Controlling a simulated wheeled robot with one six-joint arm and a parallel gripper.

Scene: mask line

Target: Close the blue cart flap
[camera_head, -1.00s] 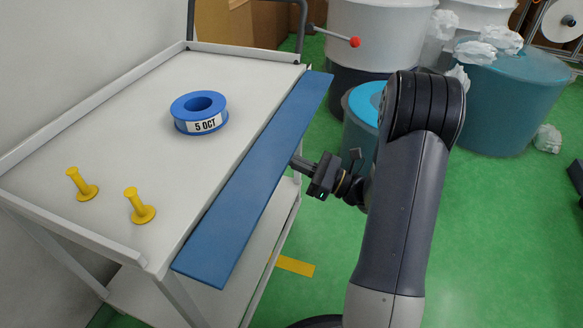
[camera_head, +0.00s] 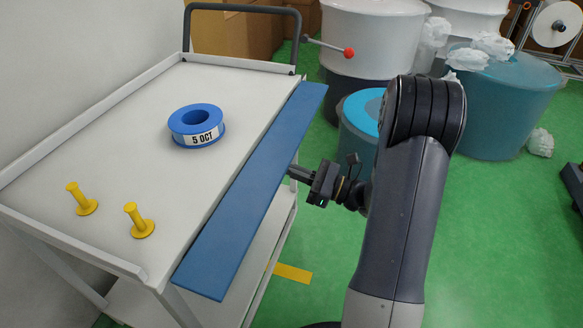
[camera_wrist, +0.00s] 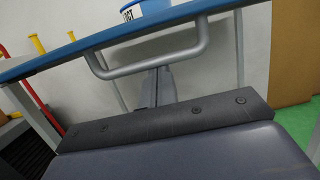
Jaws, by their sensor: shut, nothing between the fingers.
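The blue cart flap (camera_head: 250,195) is a long flat panel along the right side of the grey cart top (camera_head: 115,125). It sticks outward from that side, close to level with the top. My gripper (camera_head: 291,173) is shut and empty at the flap's outer side, with its tips at or just under the outer edge. I cannot tell whether they touch it. In the wrist view the flap's blue edge (camera_wrist: 105,38) crosses the top. A grey U-shaped bar (camera_wrist: 155,65) hangs below it, and my gripper fingers (camera_wrist: 160,85) point toward that bar.
A blue tape roll (camera_head: 197,128) marked "5 OCT" and two yellow pegs (camera_head: 82,200) (camera_head: 139,222) stand on the cart top. White and teal bins (camera_head: 375,40) (camera_head: 500,100) stand behind my arm. A red-knobbed lever (camera_head: 330,46) shows beyond the cart.

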